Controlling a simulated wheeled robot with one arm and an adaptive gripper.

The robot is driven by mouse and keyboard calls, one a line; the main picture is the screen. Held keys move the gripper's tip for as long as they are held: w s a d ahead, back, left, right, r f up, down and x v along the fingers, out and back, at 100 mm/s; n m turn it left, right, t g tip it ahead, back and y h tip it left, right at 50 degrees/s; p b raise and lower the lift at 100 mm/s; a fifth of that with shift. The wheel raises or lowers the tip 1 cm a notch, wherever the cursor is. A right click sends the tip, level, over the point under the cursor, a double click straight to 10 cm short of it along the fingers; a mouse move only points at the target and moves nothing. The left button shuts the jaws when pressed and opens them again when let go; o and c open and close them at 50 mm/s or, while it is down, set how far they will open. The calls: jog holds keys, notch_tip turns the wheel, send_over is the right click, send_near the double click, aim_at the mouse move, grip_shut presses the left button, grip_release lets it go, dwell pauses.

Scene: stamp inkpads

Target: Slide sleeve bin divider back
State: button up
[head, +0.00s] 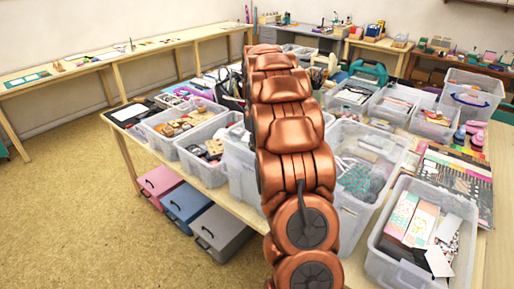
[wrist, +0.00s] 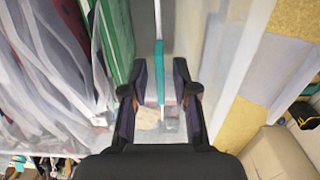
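In the wrist view, my gripper (wrist: 158,75) points down into a clear-walled bin (wrist: 235,60), its two dark fingers spread apart. A thin upright strip, pale above and teal below, runs between the fingers; it looks like the divider (wrist: 160,60). Gaps show on both sides of it, so the fingers appear not to touch it. Clear sleeves (wrist: 50,60) and a green sheet (wrist: 117,35) stand packed to the left. In the head view my copper arm hides my gripper and the divider.
In the head view, clear bins crowd the wooden table, including one with cards (head: 415,225) at front right and one with netting (head: 365,175) beside my arm. Pink, blue and grey boxes (head: 222,232) stand below. The floor at left is clear. A cardboard box (wrist: 280,155) shows at lower right in the wrist view.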

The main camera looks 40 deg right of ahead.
jog(key=shift+r, duration=0.1)
notch_tip(320, 180, up, 12)
dwell(1.0)
jog(key=shift+a, duration=0.1)
dwell(0.4)
